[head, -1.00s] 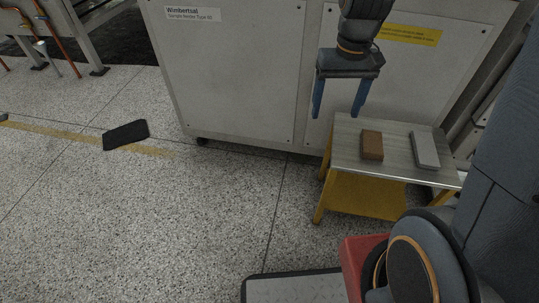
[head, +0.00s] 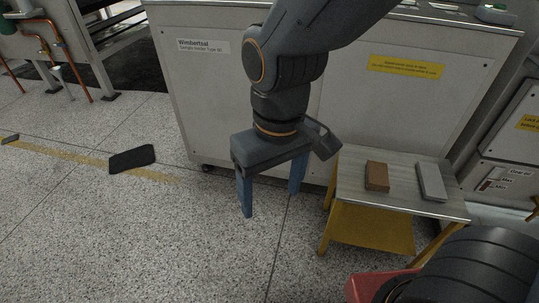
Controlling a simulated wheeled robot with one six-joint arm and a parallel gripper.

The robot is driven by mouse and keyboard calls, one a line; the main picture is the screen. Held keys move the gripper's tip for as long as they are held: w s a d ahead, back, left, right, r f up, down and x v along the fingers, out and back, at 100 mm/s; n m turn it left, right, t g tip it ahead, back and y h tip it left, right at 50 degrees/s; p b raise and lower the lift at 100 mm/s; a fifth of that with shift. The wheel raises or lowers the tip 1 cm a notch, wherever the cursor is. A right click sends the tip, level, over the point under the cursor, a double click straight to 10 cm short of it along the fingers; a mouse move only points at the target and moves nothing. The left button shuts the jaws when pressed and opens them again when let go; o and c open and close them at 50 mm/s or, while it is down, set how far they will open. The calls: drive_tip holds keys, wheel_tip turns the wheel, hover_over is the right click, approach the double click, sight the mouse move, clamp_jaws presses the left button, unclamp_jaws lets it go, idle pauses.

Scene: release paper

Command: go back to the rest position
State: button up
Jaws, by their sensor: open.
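My gripper (head: 271,198) hangs from my arm in the middle of the head view. Its two blue fingers point down and stand wide apart, with nothing between them. It is left of the small table (head: 345,180), in front of the grey cabinet. A brown block (head: 377,176) and a light grey block (head: 431,182) lie side by side on the table top, apart from the gripper.
The grey cabinet (head: 215,110) with a yellow label stands behind the table. A dark flat mat (head: 132,159) lies on the speckled floor at left. Pipes stand at the far left.

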idle(0.8)
drive_tip(key=d+r+m+p, duration=0.6)
drive_tip(key=d+r+p, duration=1.1)
drive_tip(key=r+p, duration=0.5)
drive_tip(key=p, duration=0.3)
drive_tip(key=shift+s+d+h+p, duration=0.25)
drive_tip(key=shift+s+h+p, duration=0.05)
drive_tip(key=shift+s, duration=0.1)
drive_tip(key=shift+o, duration=0.5)
drive_tip(key=shift+r, duration=0.1)
